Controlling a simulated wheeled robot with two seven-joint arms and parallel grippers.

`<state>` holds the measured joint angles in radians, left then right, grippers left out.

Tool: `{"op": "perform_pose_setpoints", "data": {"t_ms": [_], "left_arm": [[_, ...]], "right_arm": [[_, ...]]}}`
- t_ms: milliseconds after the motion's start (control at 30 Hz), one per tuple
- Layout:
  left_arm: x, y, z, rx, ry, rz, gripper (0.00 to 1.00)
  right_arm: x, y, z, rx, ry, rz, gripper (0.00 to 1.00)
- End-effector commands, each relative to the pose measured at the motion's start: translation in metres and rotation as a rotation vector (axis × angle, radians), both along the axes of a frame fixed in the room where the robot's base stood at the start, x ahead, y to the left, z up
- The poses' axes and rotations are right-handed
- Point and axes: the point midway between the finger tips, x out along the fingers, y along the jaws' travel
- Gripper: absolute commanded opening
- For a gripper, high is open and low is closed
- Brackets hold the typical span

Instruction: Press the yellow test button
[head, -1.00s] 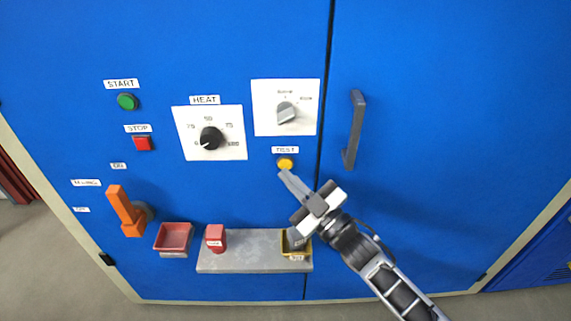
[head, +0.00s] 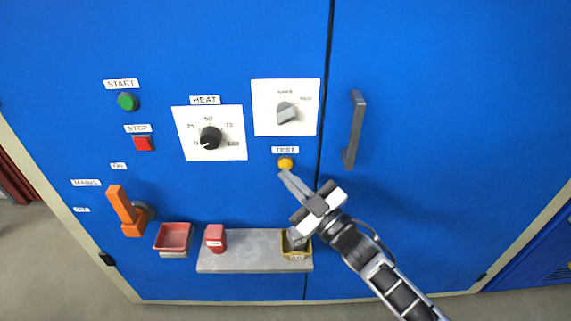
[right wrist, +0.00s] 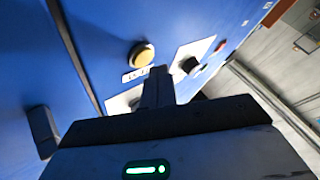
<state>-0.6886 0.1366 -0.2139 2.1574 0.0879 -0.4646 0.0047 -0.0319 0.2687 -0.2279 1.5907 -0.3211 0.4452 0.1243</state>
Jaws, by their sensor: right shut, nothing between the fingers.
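The yellow test button (head: 286,163) is a small round button on the blue cabinet, just below the TEST label (head: 285,150). In the right wrist view the yellow button (right wrist: 141,55) stands out from the blue panel. My right gripper (head: 283,174) is shut and empty, its fingertips just below the button in the head view. In the right wrist view the closed fingers (right wrist: 158,75) end beside the button, and a small gap shows between them. I cannot tell how far the tips are from the panel. My left gripper is not in view.
A dial on a white plate (head: 262,122) is above the button, with the HEAT dial (head: 211,138) to its left. A door handle (head: 355,130) is at right. A grey shelf (head: 240,262) below holds a red block (head: 215,238) and a yellow bin (head: 297,252).

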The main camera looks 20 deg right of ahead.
Motion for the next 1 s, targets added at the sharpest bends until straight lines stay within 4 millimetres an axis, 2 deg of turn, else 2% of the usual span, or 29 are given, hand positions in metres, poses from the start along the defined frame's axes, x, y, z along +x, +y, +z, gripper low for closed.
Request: {"op": "perform_pose_setpoints", "data": {"t_ms": [1000], "left_arm": [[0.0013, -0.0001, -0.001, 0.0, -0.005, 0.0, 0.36]], "right_arm": [[0.0099, -0.0028, -0.0001, 0.0, 0.0, 0.0, 0.0]]}}
